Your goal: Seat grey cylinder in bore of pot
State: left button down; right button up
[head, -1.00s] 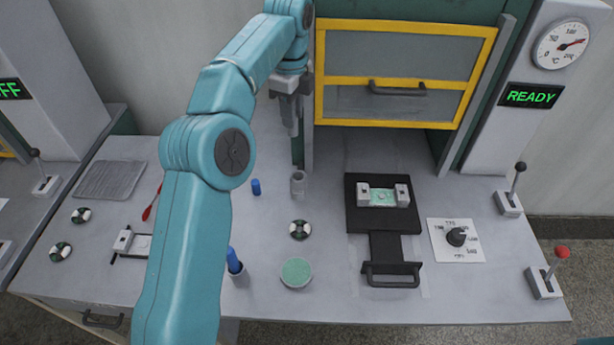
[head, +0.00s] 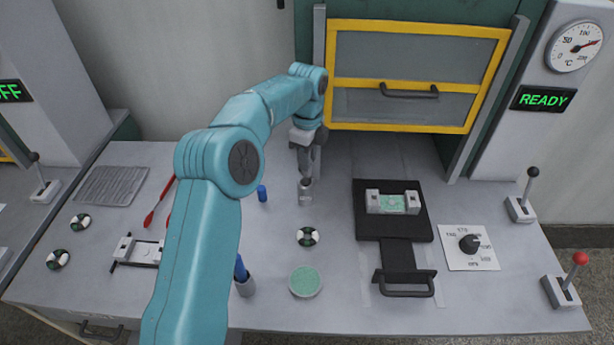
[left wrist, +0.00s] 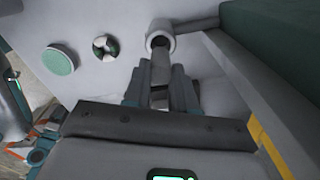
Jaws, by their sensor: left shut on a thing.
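The grey pot (head: 305,195) is a small upright cup on the bench below the oven door; it also shows in the left wrist view (left wrist: 167,27) with its dark bore facing the camera. My left gripper (head: 308,172) is right above the pot, pointing down. It is shut on the grey cylinder (left wrist: 160,68), which sticks out past the fingertips. In the left wrist view the cylinder's tip overlaps the near side of the bore's mouth; I cannot tell whether it has entered. In the head view the gripper hides most of the cylinder. My right gripper is not in view.
A blue peg (head: 262,193) stands left of the pot. A black-and-white ring (head: 307,236) and a green disc (head: 305,281) lie in front. A black sliding tray (head: 378,230) is to the right. The oven frame's post (head: 319,60) rises close behind.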

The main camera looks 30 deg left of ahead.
aim_at(305, 173)
pick_arm(q)
jog(key=shift+s+a+f, duration=0.15)
jog(key=shift+a+f, duration=0.1)
jog(key=shift+f, duration=0.55)
jog(key=f, duration=0.3)
jog(key=shift+w+d+f, duration=0.15)
jog(key=shift+w+f, duration=0.05)
jog(key=shift+f, duration=0.2)
jog(key=shift+s+f, duration=0.1)
jog(key=shift+s, duration=0.05)
jog(key=shift+f, duration=0.1)
jog(key=c, duration=0.9)
grip_release()
